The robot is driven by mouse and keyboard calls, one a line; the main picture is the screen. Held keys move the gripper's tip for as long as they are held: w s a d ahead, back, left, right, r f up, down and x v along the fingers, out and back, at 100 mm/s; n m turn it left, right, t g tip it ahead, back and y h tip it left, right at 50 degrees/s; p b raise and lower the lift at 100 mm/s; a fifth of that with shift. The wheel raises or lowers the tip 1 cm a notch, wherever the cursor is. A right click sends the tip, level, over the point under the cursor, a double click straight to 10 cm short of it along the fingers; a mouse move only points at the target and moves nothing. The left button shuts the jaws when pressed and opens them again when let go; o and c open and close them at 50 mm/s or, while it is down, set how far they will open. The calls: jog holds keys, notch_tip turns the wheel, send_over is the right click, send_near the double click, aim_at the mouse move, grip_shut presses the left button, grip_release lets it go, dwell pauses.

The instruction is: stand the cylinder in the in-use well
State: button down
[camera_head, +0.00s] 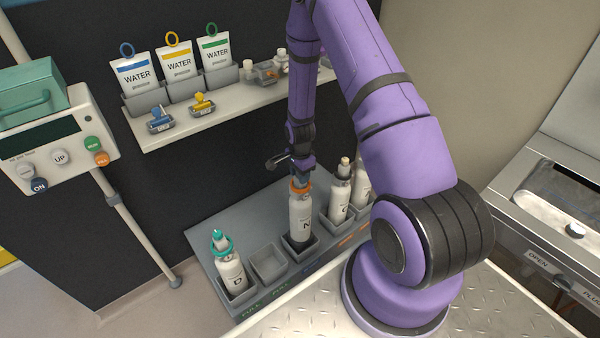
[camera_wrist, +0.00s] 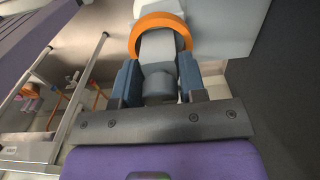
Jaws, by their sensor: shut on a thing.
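A white cylinder (camera_head: 300,215) marked N, with an orange ring (camera_wrist: 135,37) at its neck, is upright at the third well (camera_head: 302,250) from the left of the grey rack. Its foot is within or just over that well; I cannot tell if it touches the bottom. My gripper (camera_head: 301,176) points down and is shut on the grey valve top (camera_wrist: 158,84) of this cylinder, between its two blue-grey fingers (camera_wrist: 158,88). The well to the left (camera_head: 268,263) is empty. Green and orange lettering on the rack front is too small or covered to read fully.
A cylinder (camera_head: 230,275) marked D with a teal ring stands in the leftmost well. Another cylinder (camera_head: 340,200) and one partly hidden stand to the right. A shelf (camera_head: 220,110) with water pouches and clips is above. My arm covers the rack's right end.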

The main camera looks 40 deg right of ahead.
aim_at(300, 189)
jog(key=shift+f, duration=3.6)
dwell(3.4)
jog(key=shift+c, duration=0.7)
grip_release()
